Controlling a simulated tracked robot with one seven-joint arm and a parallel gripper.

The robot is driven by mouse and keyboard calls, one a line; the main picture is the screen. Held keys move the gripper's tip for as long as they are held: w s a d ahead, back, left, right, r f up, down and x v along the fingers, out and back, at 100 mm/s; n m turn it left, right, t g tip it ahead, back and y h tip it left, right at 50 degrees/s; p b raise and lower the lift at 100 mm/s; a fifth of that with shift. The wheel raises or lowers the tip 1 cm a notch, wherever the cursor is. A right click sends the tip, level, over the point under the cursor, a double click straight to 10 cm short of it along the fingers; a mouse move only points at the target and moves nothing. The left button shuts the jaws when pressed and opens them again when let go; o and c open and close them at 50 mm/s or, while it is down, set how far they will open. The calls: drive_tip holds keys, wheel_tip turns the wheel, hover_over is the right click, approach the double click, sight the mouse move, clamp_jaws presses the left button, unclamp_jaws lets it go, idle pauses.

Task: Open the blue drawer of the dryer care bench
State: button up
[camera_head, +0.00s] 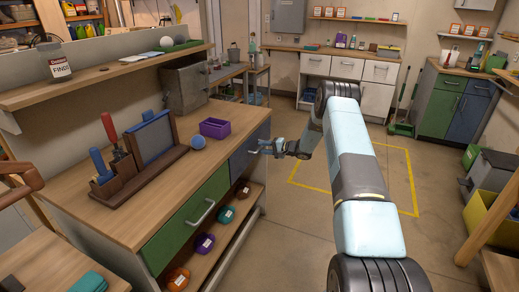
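The wooden-topped bench (120,217) on the left has a green drawer (180,225) and, to its right, a blue drawer (240,160). The blue drawer's front looks flush with the bench, so it appears closed. My gripper (261,147) is at the right part of the blue drawer's front, at about handle height. The blue drawer's handle is small and mostly hidden by my gripper. I cannot tell whether the fingers touch the handle or are open or shut.
A purple bin (214,128), a blue ball (197,142) and a tool rack (155,155) stand on the benchtop. Several colored rolls lie on the shelf below. A second green-and-blue cabinet (445,105) stands at back right. The floor inside the yellow outline (300,190) is clear.

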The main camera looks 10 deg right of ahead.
drive_tip(key=shift+x, duration=1.15)
drive_tip(key=shift+c, duration=0.2)
clamp_jaws()
